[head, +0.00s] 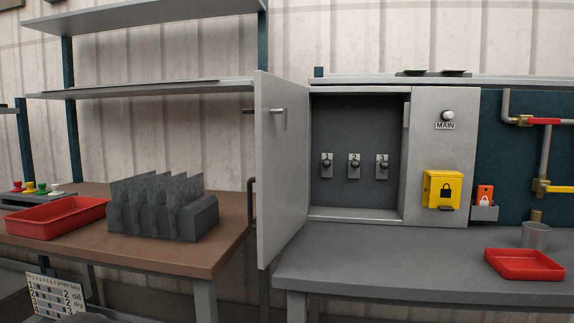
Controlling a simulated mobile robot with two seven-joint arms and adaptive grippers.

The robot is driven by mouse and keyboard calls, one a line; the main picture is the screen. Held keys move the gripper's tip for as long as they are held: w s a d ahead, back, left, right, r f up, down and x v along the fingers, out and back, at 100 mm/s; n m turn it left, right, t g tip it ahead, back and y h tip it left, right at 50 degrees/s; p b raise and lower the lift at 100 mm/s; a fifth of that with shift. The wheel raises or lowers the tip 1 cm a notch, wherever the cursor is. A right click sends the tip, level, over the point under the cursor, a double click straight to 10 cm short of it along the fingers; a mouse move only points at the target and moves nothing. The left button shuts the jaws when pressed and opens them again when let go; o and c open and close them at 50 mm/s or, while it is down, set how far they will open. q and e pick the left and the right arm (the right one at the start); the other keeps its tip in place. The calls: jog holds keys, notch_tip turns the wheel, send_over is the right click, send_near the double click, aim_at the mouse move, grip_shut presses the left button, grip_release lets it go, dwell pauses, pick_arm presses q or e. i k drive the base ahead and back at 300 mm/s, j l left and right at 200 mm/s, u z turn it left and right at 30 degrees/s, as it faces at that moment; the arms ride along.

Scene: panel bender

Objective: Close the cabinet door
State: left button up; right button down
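The cabinet door (281,165) is a light grey panel. It stands open, swung out toward me from the left side of the cabinet (358,214). A handle (250,203) is on its outer left face, and a lever (265,111) sticks out near its top. The open cabinet shows a dark back panel (349,118) with three switches (354,165) numbered 1, 2 and 3. Neither of my grippers shows in the head view.
A brown table (167,252) at left holds a red tray (58,217) and a grey rack with upright plates (160,208). The grey bench (400,260) holds another red tray (523,264) and a cup (536,236). A yellow lock box (442,188) is right of the opening.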

aim_at(281, 179)
jog(key=i+j+z, duration=0.4)
jog(key=j, duration=0.45)
jog(key=j+z, duration=0.4)
jog(key=j, duration=0.45)
jog(key=i+j+z, duration=0.1)
jog(key=j+z, duration=0.3)
jog(key=j, duration=0.55)
